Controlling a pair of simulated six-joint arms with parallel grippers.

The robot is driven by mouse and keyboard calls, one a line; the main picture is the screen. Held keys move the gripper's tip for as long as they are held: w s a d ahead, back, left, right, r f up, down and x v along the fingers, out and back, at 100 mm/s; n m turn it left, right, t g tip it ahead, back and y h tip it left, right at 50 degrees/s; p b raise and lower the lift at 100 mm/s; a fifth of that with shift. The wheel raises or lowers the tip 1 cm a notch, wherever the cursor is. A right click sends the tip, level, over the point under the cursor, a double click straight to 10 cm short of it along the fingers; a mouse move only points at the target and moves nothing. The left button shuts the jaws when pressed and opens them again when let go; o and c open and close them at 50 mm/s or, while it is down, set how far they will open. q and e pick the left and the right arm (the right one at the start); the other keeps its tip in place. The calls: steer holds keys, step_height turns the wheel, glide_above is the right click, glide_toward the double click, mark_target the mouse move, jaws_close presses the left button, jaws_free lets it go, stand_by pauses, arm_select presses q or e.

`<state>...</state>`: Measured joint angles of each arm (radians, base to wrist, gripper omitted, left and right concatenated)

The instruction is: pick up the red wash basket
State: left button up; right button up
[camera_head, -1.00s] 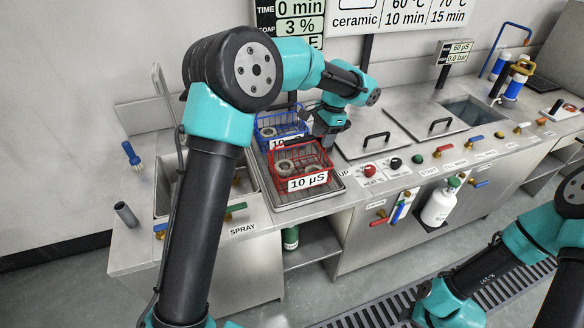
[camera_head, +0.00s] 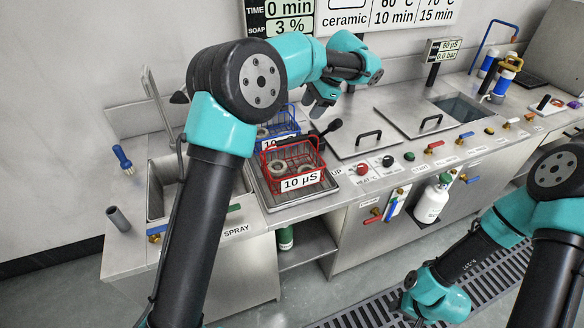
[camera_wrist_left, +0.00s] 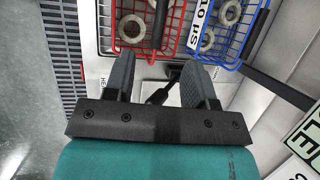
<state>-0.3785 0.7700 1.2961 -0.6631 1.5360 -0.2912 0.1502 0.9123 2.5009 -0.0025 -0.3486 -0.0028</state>
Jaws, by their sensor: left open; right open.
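The red wash basket (camera_head: 291,163) is a wire basket labelled "10 µS". It stands on the metal drain tray with pale rings inside. In the left wrist view its red wire (camera_wrist_left: 117,35) is at the top, beyond my fingertips. My left gripper (camera_head: 318,108) is open and empty, above and behind the red basket, apart from it. Its two dark fingers (camera_wrist_left: 158,78) show spread in the left wrist view. My right gripper (camera_head: 417,321) is at the bottom edge of the head view, mostly cut off, far from the basket.
A blue wire basket (camera_head: 283,123) stands just behind the red one, also with rings. A black-handled item (camera_head: 332,127) juts up beside the red basket. A sink (camera_head: 156,205) lies left of the tray (camera_head: 288,202); lidded tanks (camera_head: 350,137) lie right.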

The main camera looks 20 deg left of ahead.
arm_select(q)
glide_toward(294, 138)
steer(key=x, duration=0.5)
steer(key=shift+s+a, duration=0.2)
steer(key=shift+s, duration=0.1)
steer(key=shift+a+f, duration=0.15)
steer(key=shift+f, duration=0.25)
steer(key=shift+f, duration=0.1)
steer(key=shift+w+x, duration=0.15)
steer(key=shift+x, duration=1.1)
steer(key=shift+w+x, duration=0.1)
steer(key=shift+x, duration=1.15)
steer(key=shift+f, duration=0.3)
jaws_close()
